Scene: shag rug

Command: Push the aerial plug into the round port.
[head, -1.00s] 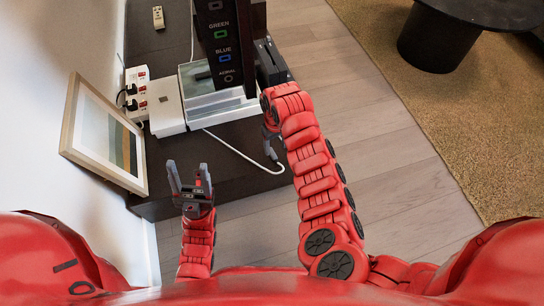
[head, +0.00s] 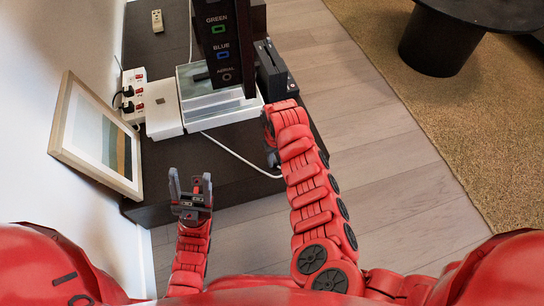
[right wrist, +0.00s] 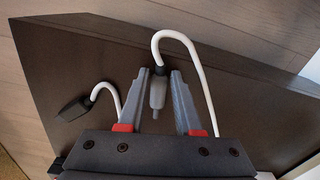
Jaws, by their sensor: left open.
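The round port (head: 227,76), labelled AERIAL, is on the dark upright panel (head: 238,45), below the green and blue ports. A grey plug with a narrow tip (right wrist: 157,92), on a looped white cable (right wrist: 197,75), is between the fingers of my right gripper (right wrist: 159,88); small gaps show on both sides of it. In the head view my right gripper is mostly hidden behind its own arm. A dark connector (right wrist: 75,108) on white cable lies further left in the wrist view. My left gripper (head: 190,185) is open and empty over the cabinet's near end.
The dark cabinet (head: 165,190) carries a white power strip (head: 134,95), a white box (head: 163,110), glossy boxes (head: 200,100) and a remote (head: 157,20). A framed picture (head: 98,135) leans at the left wall. Wooden floor (head: 390,150) is clear at right.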

